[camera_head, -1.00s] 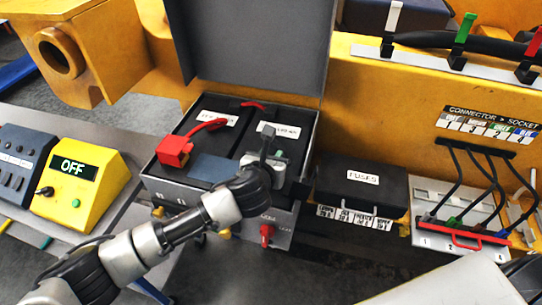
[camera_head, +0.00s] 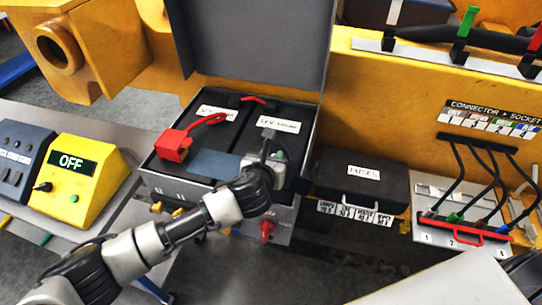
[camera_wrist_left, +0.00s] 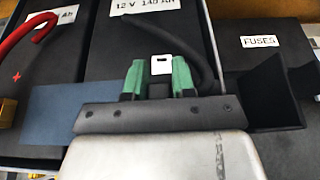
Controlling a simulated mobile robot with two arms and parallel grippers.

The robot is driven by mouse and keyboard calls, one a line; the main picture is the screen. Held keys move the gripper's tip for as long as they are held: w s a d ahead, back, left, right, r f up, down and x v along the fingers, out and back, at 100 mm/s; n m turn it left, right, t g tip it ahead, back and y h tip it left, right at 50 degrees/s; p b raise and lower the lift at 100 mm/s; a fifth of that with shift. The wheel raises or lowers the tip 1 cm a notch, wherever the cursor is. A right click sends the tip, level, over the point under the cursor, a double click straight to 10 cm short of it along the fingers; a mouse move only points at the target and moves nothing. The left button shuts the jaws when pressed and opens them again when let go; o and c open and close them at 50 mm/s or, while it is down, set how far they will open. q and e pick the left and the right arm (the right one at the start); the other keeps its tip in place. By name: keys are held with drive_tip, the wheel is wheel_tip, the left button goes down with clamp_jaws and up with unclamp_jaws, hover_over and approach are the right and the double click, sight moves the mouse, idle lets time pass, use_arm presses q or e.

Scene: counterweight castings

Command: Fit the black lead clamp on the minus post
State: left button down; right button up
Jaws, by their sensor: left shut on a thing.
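My left gripper (camera_head: 274,153) is over the near part of the right-hand battery (camera_head: 255,130). Its green fingers (camera_wrist_left: 158,77) are shut on the black lead clamp (camera_wrist_left: 159,91), which is mostly hidden between them. A small white patch shows between the fingertips. My right gripper is not in view.
The grey battery box (camera_head: 180,189) has its lid (camera_head: 250,45) raised behind. The black fuse box (camera_head: 361,186) stands close on the right. A yellow unit reading OFF (camera_head: 75,180) is on the left.

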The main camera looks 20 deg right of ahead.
use_arm(q)
drive_tip(key=shift+f, duration=0.45)
drive_tip(key=c, duration=0.8)
unclamp_jaws()
drive_tip(key=shift+c, duration=0.2)
drive_tip(key=b+v, duration=0.2)
drive_tip(key=v, duration=0.9)
drive_tip(key=shift+b, duration=0.3)
drive_tip(key=shift+d, duration=0.1)
